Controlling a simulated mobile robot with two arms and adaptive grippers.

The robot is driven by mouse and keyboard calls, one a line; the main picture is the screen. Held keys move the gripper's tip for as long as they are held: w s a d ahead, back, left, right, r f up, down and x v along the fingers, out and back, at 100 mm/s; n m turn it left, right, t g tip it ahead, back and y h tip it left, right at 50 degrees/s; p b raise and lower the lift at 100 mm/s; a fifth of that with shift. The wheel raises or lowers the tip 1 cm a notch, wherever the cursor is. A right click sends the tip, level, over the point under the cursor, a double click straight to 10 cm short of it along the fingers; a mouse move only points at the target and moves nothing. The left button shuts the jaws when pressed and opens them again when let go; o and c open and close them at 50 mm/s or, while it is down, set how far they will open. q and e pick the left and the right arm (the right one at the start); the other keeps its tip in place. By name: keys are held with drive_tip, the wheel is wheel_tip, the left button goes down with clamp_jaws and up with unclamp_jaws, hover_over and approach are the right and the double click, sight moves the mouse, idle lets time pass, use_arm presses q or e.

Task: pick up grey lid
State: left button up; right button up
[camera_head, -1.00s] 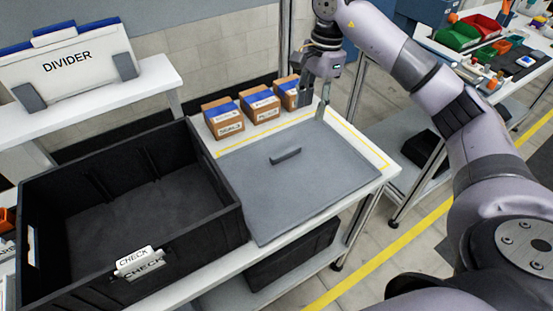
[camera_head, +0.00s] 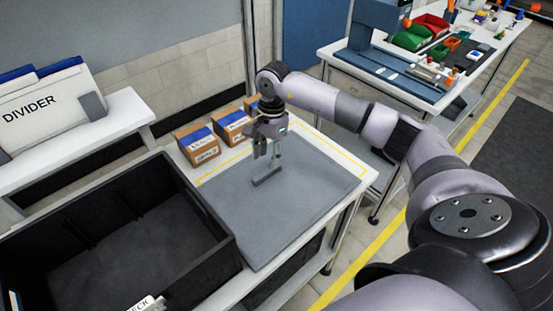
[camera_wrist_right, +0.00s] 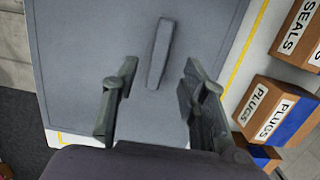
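The grey lid (camera_head: 310,192) lies flat on the white table, with a dark bar handle (camera_head: 267,176) standing on its middle. In the right wrist view the lid (camera_wrist_right: 80,60) fills most of the picture. Its handle (camera_wrist_right: 160,54) shows ahead of and between the fingers. My right gripper (camera_head: 268,157) is above the handle, fingers pointing down. In the wrist view the right gripper (camera_wrist_right: 158,90) is open, with its two fingers apart and nothing between the tips. Whether a finger touches the handle cannot be told. My left gripper is not in view.
A black open crate (camera_head: 215,240) stands left of the lid. Several cardboard boxes (camera_head: 198,146) line the table's back edge, close to the right gripper. A divider panel (camera_head: 45,105) rests on a shelf at left. A workbench with bins (camera_head: 410,38) stands at back right.

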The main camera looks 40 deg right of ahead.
sight(266, 171)
drive_tip(key=shift+f, duration=0.2)
drive_tip(key=shift+s+f+p, duration=0.1)
drive_tip(key=shift+f+p, duration=0.25)
drive_tip(key=shift+p, duration=0.1)
wheel_tip(266, 171, down, 4)
drive_tip(key=shift+a+r+p, duration=0.1)
drive_tip(key=shift+r+p, duration=0.1)
drive_tip(key=shift+p, duration=0.6)
drive_tip(key=shift+f, duration=0.4)
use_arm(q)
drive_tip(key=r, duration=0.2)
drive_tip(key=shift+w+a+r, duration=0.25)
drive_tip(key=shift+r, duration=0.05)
use_arm(e)
clamp_jaws()
drive_tip(key=shift+r, duration=0.1)
